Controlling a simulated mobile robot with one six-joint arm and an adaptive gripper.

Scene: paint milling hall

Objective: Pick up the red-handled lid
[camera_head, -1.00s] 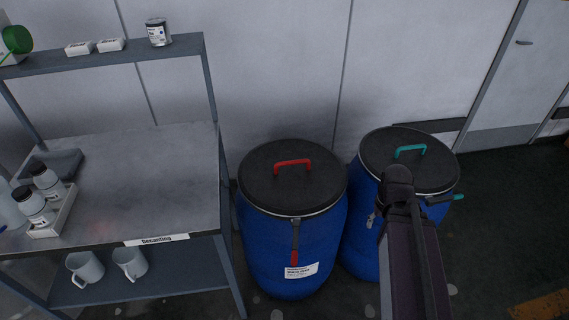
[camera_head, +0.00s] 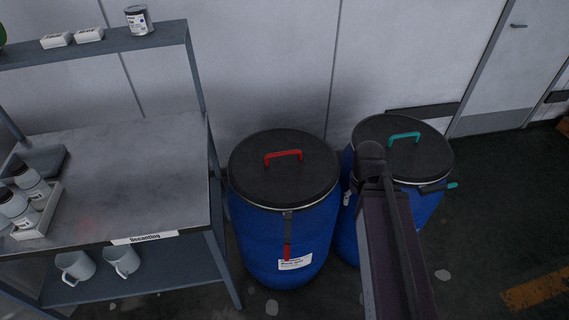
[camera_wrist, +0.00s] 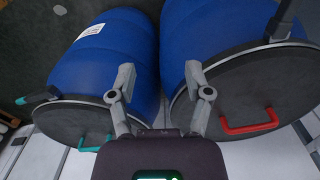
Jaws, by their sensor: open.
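The black lid (camera_head: 283,170) with a red handle (camera_head: 283,155) sits on a blue drum (camera_head: 275,245) in the middle of the head view. A red-tipped clamp lever hangs at the drum's front. In the wrist view the same lid (camera_wrist: 264,92) is at the right, with its red handle (camera_wrist: 249,123) right of the fingers. My gripper (camera_wrist: 166,85) is open and empty, its fingertips apart and clear of both lids. In the head view my arm reaches in front of the second drum, and the fingers are not visible there.
A second blue drum (camera_head: 424,208) with a teal-handled lid (camera_head: 425,155) stands close on the right. A steel bench (camera_head: 120,170) labelled "Decanting" stands to the left, holding bottles in a tray (camera_head: 38,226). A wall is behind; open floor (camera_head: 490,230) lies right.

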